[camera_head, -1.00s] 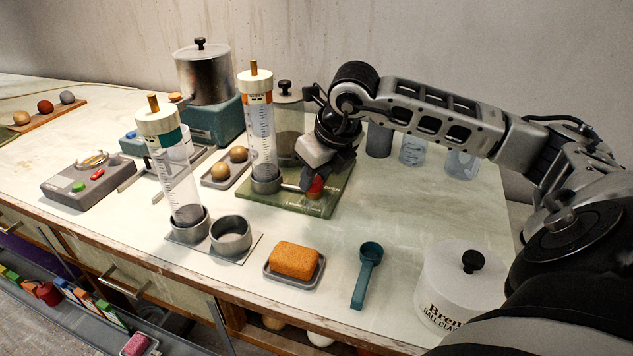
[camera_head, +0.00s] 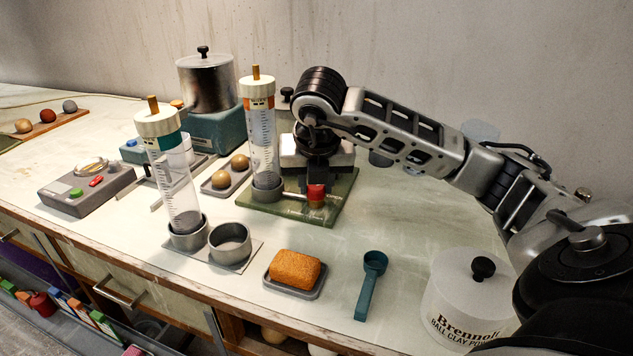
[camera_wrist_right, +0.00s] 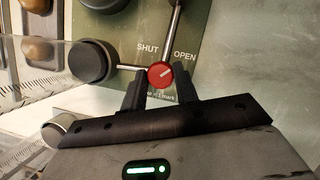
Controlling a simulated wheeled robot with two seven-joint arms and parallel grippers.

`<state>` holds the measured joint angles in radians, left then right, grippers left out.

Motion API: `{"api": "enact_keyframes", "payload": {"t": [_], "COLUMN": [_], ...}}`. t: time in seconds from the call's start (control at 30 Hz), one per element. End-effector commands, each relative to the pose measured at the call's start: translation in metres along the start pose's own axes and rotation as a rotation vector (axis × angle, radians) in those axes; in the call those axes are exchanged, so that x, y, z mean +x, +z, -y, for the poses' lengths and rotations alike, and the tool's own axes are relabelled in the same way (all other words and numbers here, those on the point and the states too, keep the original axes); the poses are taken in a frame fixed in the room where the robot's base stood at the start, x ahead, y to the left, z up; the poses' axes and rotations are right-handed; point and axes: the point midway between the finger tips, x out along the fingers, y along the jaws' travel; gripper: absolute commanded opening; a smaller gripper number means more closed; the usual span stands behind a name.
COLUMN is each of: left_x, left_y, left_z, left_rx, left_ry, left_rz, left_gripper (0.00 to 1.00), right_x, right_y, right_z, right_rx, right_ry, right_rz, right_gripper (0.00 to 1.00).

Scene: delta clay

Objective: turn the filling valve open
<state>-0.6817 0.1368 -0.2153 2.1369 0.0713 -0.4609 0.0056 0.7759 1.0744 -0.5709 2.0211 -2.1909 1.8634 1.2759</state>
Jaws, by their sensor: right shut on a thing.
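The filling valve has a round red knob (camera_head: 316,191) on a pipe at the front of the green board (camera_head: 343,205), beside the foot of an upright clear cylinder (camera_head: 262,145) with an orange band. In the right wrist view the knob (camera_wrist_right: 161,73) sits near the printed words SHUT and OPEN. A pale line on it slants to the upper right, toward the OPEN side. My right gripper (camera_wrist_right: 158,88) is shut on the knob, one dark finger on each side. My left gripper is not in view.
A second cylinder (camera_head: 172,175) with a green band leans in a metal cup at the left. An orange sponge (camera_head: 295,267), a teal scoop (camera_head: 370,285) and a white lidded tub (camera_head: 465,295) stand in front. The table right of the board is mostly clear.

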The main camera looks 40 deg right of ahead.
Motion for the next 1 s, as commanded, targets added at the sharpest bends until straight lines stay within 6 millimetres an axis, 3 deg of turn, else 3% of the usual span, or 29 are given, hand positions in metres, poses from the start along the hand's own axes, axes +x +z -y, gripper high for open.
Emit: {"api": "enact_keyframes", "payload": {"t": [0.57, 0.6, 0.63, 1.0], "left_x": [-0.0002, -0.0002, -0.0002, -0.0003], "left_y": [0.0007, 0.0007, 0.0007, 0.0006], "left_z": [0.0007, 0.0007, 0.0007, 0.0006], "left_rx": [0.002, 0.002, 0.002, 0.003], "left_ry": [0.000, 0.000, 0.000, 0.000], "left_rz": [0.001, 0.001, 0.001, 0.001], "left_gripper": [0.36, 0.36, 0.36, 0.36], "right_x": [-0.0005, -0.0005, -0.0005, -0.0043], "right_y": [0.0009, 0.0009, 0.0009, 0.0006], "right_z": [-0.0001, -0.0001, -0.0001, -0.0005], "right_rx": [0.028, 0.028, 0.028, 0.025], "right_ry": [-0.010, -0.010, -0.010, -0.009], "right_rz": [0.002, 0.002, 0.002, 0.001], "right_gripper": [0.07, 0.41, 0.49, 0.51]}}
